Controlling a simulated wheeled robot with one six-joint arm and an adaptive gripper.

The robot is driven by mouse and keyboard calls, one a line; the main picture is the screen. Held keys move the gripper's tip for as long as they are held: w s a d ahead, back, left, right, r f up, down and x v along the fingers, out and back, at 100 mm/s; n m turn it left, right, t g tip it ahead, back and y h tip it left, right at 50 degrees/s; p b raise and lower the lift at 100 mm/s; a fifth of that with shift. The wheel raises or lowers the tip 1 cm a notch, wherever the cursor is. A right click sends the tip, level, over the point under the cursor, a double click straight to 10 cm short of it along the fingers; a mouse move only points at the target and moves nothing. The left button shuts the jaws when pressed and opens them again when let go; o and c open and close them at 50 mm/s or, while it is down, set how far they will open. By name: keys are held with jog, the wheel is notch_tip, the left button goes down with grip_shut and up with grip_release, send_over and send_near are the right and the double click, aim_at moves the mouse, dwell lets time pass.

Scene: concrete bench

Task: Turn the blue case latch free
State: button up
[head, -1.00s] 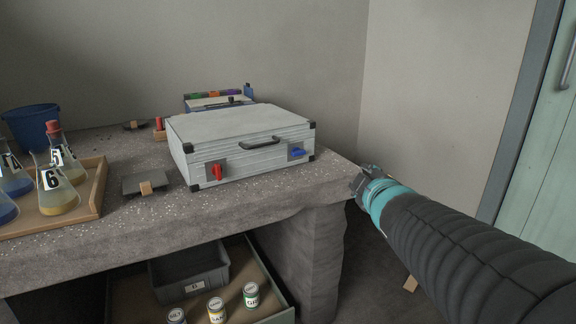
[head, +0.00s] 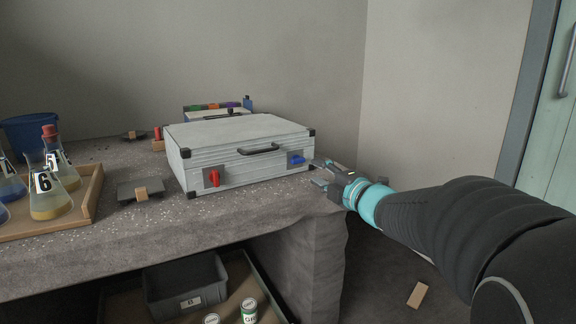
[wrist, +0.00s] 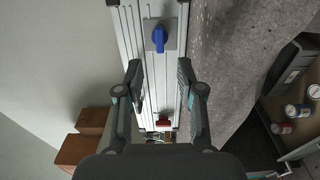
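The silver case (head: 240,133) lies closed on the concrete bench, its handle (head: 258,149) on the front face. The blue latch (head: 297,159) is on a grey plate at the right end of that face, its lever lying along the case's length. It also shows in the wrist view (wrist: 159,38), beyond my fingertips and between their lines. The red latch (head: 214,178) at the left end stands upright. My gripper (head: 322,173) is just right of the blue latch, apart from it. In the wrist view its two fingers (wrist: 160,76) are spread with nothing between them.
A wooden tray (head: 92,207) with several flasks stands at the left, near a blue bucket (head: 30,136). A grey plate with a wooden block (head: 141,191) lies left of the case. Below is a grey bin (head: 187,284) with cans nearby. The bench's front edge is clear.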

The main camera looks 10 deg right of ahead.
aim_at(300, 162)
jog(key=x, duration=0.7)
jog(key=shift+w+a, duration=0.1)
jog(key=shift+w, duration=0.25)
grip_shut()
